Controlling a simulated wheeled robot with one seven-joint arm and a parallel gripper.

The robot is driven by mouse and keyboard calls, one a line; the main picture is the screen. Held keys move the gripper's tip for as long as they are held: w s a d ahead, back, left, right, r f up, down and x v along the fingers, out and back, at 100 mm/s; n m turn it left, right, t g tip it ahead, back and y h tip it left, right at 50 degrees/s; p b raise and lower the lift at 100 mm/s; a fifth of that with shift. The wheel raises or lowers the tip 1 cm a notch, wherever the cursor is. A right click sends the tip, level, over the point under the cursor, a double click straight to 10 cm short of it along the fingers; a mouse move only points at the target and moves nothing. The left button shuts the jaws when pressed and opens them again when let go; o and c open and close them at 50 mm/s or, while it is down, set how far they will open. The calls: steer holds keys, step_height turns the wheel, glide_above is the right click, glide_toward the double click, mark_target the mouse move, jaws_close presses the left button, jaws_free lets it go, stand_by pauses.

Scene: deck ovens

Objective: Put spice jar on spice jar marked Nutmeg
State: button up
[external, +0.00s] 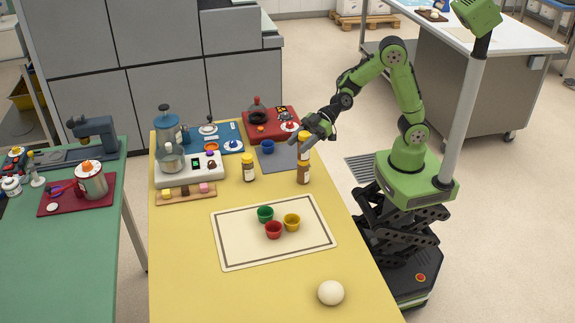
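Two brown spice jars stand one above the other near the table's right edge. The upper spice jar (303,151) has an orange-yellow lid and appears to rest upright on the lower spice jar (303,176). I cannot make out any gap between them. A third spice jar (249,170), with a yellow lid and pale label, stands upright to their left. No label is readable, so I cannot tell which is Nutmeg. My gripper (318,127) is at the height of the upper jar's lid, close beside or behind it. Its fingers are too small to show whether they hold the jar.
A cream mat (233,253) holds red, green and yellow cups. A white ball (331,293) lies at the front right. A scale (191,181), a blue tray (229,134), a grey mat (285,163) and a red tray (286,117) crowd the back. The front left is clear.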

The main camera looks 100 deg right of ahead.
steer(key=o, duration=0.4)
steer(key=shift+o, duration=0.2)
steer(key=shift+r+p, duration=0.25)
steer(key=shift+p, duration=0.15)
steer(key=v, duration=1.2)
steer(key=s+a+f+g+h, duration=0.1)
steer(key=s+a+f+g, duration=0.3)
steer(key=s, duration=0.3)
steer(key=s+d+r+m+g+h, duration=0.1)
steer(key=s+m+h, duration=0.4)
steer(key=s, duration=0.7)
steer(key=shift+d+r+g, duration=0.25)
steer(key=shift+d+g, duration=0.45)
steer(key=shift+d, duration=0.35)
